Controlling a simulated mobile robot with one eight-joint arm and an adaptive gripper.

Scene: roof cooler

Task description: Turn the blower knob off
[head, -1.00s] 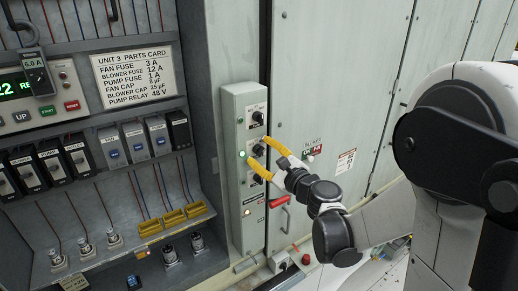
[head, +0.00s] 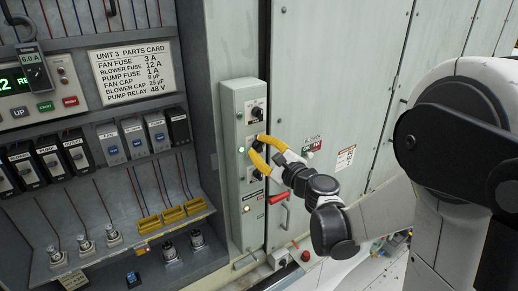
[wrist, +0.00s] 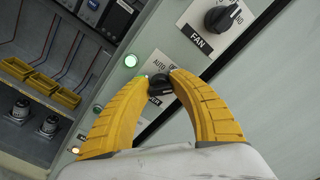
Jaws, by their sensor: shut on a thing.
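A narrow grey control box (head: 242,205) stands upright on the cabinet front with knobs one above another. My gripper (head: 256,147) is at the middle knob, its yellow fingers reaching in from the right. In the wrist view, my gripper (wrist: 160,78) is shut on that black middle knob (wrist: 159,88), one finger on each side. The fingers hide much of the knob and its label; part of "AUTO" shows above it. A lit green lamp (wrist: 131,61) is beside it. The fan knob (wrist: 222,17), labelled FAN, is above and untouched.
A lower knob (head: 258,173) is just below my fingers. The open parts bay (head: 110,190) with fuses and relays is at left. A flat cabinet door (head: 340,90) lies to the right.

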